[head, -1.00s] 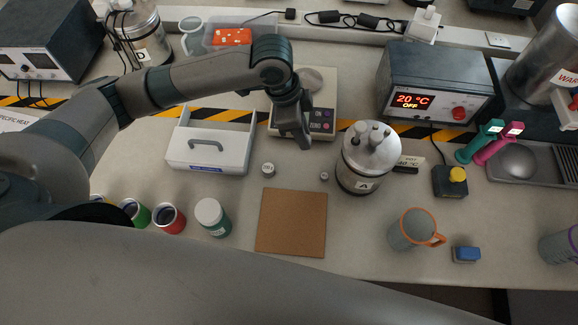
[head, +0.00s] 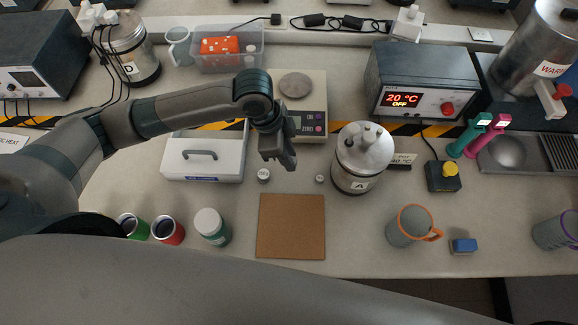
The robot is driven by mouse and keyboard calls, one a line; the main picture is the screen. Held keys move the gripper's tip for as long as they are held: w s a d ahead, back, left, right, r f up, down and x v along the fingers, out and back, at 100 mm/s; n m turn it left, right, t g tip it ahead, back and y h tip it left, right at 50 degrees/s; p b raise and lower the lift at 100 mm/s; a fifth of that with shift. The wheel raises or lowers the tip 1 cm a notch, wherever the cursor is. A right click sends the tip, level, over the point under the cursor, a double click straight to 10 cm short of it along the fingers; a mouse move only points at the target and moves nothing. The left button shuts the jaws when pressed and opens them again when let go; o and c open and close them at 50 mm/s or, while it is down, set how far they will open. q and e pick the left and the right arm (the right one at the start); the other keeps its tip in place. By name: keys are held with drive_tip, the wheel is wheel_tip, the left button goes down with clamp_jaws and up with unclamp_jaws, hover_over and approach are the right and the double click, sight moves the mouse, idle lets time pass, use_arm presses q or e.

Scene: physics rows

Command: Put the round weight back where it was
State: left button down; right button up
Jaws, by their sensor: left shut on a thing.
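My left gripper (head: 288,167) reaches in over the middle of the bench, fingers pointing down, in front of the scale. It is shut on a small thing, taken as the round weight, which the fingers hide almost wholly. A round metal weight with a pale label (head: 263,175) stands on the bench just left of the fingertips. A smaller round weight (head: 320,178) stands to their right, beside the steel vessel marked A (head: 362,158). The scale (head: 312,118) has a bare round pan (head: 296,86). My right gripper is out of view.
A white carry box (head: 203,165) stands left of the gripper. A brown square mat (head: 291,226) lies empty in front. A lidded jar (head: 211,226), a grey mug with orange rim (head: 410,227) and a heater unit (head: 420,85) stand around.

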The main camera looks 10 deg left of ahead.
sight(292, 175)
use_arm(q)
drive_tip(key=shift+f, duration=1.35)
drive_tip(key=shift+f, duration=0.1)
wheel_tip(292, 175, down, 2)
drive_tip(key=shift+f+p, duration=0.25)
drive_tip(key=shift+p, duration=0.35)
drive_tip(key=shift+f, duration=0.55)
drive_tip(key=shift+f, duration=0.1)
drive_tip(key=c, duration=1.5)
unclamp_jaws()
